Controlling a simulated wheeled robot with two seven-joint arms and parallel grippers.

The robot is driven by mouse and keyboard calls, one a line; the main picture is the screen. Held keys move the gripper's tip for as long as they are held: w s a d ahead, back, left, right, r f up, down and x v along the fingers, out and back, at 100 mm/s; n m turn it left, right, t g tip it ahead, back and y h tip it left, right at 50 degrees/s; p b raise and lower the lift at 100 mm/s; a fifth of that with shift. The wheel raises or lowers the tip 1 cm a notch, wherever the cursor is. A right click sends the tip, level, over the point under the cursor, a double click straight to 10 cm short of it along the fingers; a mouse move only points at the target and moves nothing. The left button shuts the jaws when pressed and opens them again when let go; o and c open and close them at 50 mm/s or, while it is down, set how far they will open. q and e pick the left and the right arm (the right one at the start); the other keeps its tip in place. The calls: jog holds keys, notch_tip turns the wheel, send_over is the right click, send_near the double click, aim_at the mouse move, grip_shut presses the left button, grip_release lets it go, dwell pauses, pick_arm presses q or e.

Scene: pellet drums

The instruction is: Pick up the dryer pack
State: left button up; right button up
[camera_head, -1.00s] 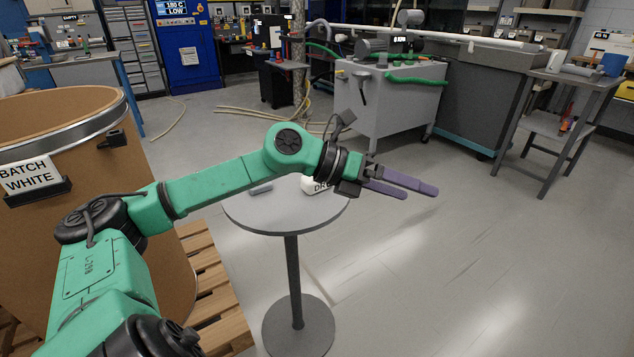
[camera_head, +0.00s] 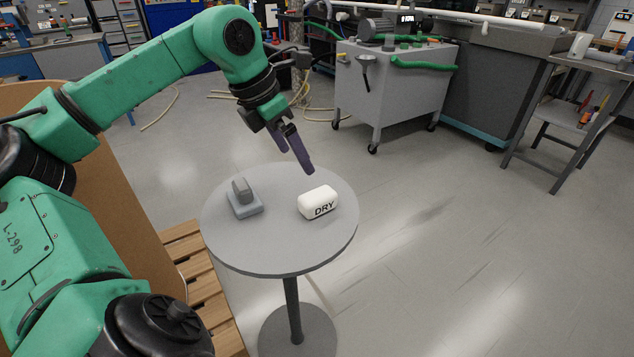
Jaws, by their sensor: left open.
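The dryer pack (camera_head: 317,203) is a small white rounded block marked "DRY". It lies on the right part of a round grey pedestal table (camera_head: 262,252). My left gripper (camera_head: 303,160) has dark purple fingers that point down, above and behind the pack in the picture. It is open and empty, and apart from the pack. My right gripper is not in view.
A grey block-shaped object (camera_head: 244,200) stands on the table left of the pack. A brown drum (camera_head: 122,215) and a wooden pallet (camera_head: 190,262) are at left. A grey wheeled machine (camera_head: 392,85) stands behind. The floor at right is clear.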

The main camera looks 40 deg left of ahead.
pick_arm(q)
send_near(317, 194)
jog(key=x, duration=0.3)
jog(key=shift+s+d, duration=0.15)
jog(key=shift+s, duration=0.05)
jog(key=p+x, duration=0.2)
jog(key=x, duration=0.5)
jog(key=shift+w+r, duration=0.1)
jog(key=shift+w, duration=0.05)
jog(key=shift+w+f, duration=0.2)
jog(key=shift+f, duration=0.25)
jog(key=c, duration=1.5)
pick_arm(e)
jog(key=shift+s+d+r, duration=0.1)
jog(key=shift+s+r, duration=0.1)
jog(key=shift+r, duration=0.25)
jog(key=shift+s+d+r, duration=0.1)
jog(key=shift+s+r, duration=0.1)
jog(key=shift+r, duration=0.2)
pick_arm(q)
jog(key=shift+r, duration=0.1)
jog(key=shift+c, duration=0.2)
